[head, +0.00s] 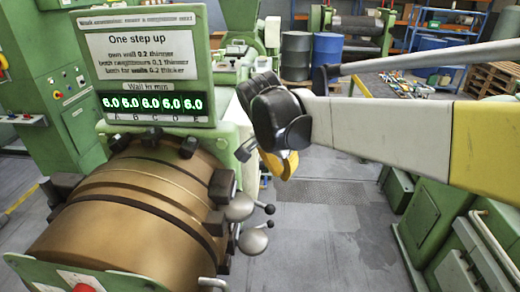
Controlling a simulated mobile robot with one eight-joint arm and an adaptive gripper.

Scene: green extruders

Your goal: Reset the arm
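My arm (400,131) reaches in from the right edge of the head view, with white and yellow links. It ends at a black wrist joint (276,112) near the middle. A small yellow part (283,164) shows below that joint. The gripper's fingers cannot be made out, so I cannot tell whether it is open or shut. The arm end is in the air, just right of the display panel (147,65) in the picture.
The green extruder with a brown barrel (130,215) fills the lower left, with levers and round metal weights (253,241) at its side. Green machinery (440,225) stands at right. The grey floor (330,225) between is clear.

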